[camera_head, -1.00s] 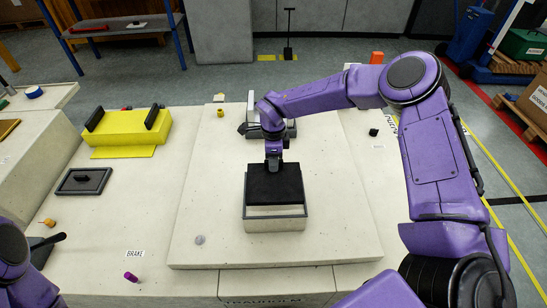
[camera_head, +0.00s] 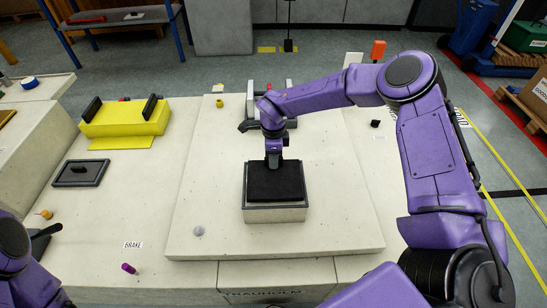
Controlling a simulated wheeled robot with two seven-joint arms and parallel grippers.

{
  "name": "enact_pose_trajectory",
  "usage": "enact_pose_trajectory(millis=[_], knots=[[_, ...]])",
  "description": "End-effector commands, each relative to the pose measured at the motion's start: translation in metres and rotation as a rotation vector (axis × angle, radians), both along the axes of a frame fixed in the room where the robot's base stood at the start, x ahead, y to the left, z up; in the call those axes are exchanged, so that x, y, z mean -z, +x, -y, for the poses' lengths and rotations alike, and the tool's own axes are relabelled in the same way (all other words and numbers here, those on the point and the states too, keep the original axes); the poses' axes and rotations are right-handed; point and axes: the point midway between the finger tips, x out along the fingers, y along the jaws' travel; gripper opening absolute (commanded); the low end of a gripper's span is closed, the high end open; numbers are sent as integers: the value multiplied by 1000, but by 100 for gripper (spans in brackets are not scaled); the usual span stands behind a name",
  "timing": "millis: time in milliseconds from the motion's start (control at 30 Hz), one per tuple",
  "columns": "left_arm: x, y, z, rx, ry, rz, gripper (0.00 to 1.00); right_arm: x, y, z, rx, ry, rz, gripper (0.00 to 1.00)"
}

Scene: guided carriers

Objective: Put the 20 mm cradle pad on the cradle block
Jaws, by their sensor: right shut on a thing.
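The cradle pad (camera_head: 275,183) is a flat black square plate in the middle of the head view. My left gripper is not in view; only part of my left arm shows at the lower left.
A yellow carrier (camera_head: 127,120) with black handles and a black plate (camera_head: 80,173) are on the left. The pale slab (camera_head: 340,215) around the block is mostly clear.

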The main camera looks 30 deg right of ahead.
Motion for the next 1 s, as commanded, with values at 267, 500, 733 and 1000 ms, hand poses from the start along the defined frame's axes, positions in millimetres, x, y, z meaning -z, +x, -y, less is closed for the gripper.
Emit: enact_pose_trajectory(millis=[267, 500, 733, 1000], knots=[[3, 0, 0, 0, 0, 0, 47, 5, 1, 0, 1, 1, 2, 0], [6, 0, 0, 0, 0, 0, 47, 9, 1, 0, 1, 1, 2, 0], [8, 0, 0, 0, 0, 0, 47, 12, 1, 0, 1, 1, 3, 28], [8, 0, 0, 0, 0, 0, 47, 12, 0, 0, 0, 0, 1, 51]])
